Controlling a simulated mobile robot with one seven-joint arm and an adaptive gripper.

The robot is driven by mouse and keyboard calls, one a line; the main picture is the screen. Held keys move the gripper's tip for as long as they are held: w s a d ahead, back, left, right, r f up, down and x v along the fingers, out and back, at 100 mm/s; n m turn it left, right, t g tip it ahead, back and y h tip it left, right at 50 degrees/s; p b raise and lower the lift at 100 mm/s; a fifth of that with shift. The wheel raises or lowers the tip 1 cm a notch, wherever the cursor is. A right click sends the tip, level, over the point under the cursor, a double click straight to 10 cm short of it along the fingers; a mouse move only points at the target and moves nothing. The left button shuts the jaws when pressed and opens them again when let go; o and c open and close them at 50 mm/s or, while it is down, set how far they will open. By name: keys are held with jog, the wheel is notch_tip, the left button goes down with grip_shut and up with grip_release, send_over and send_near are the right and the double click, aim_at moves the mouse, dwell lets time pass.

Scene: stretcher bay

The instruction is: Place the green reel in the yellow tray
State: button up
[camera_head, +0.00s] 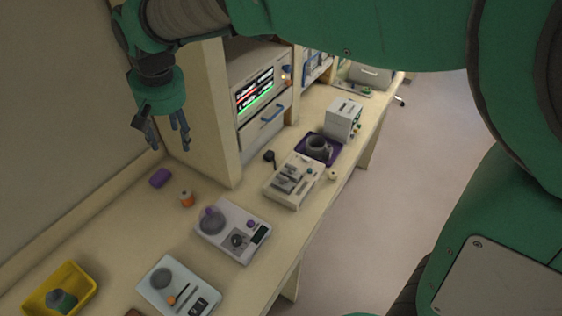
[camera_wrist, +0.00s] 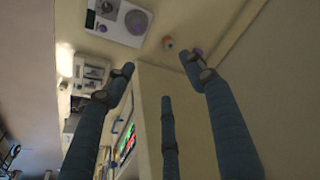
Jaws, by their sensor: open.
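The yellow tray (camera_head: 82,271) sits on the counter at the lower left of the head view. The green reel (camera_head: 61,302), dark green with a greyish part, is inside the tray. My gripper (camera_head: 168,148) hangs above the counter at the upper left of the head view, well apart from the tray and reel. Its fingers are spread and hold nothing. In the wrist view my gripper (camera_wrist: 157,64) also shows open, with no object between its fingers. The tray and reel are not visible in the wrist view.
A tall cream cabinet side (camera_head: 208,110) stands close right of my gripper. A purple block (camera_head: 160,178) and an orange-and-white roll (camera_head: 186,199) lie on the counter below. A white scale-like device (camera_head: 232,232) and a pale tray (camera_head: 178,288) stand nearer.

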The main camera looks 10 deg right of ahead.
jog(key=s+d+r+m, duration=0.1)
jog(key=s+d+r, duration=0.1)
jog(key=d, duration=0.4)
jog(key=s+d+r, duration=0.1)
jog(key=s+d, duration=0.1)
jog(key=d, duration=0.4)
jog(key=s+d+f+m+t, duration=0.1)
jog(key=s+d, duration=0.9)
jog(key=d, duration=0.1)
jog(key=s+d+f+m+t+h, duration=0.1)
jog(key=s+d+f+m+t, duration=0.1)
jog(key=s+d, duration=0.8)
jog(key=shift+s+d+f, duration=0.25)
jog(key=shift+s+d, duration=0.05)
jog(key=shift+d, duration=0.4)
jog(key=shift+f, duration=0.1)
notch_tip(320, 180, down, 10)
jog(key=b, duration=1)
jog(key=shift+f+b, duration=0.25)
jog(key=shift+b, duration=0.15)
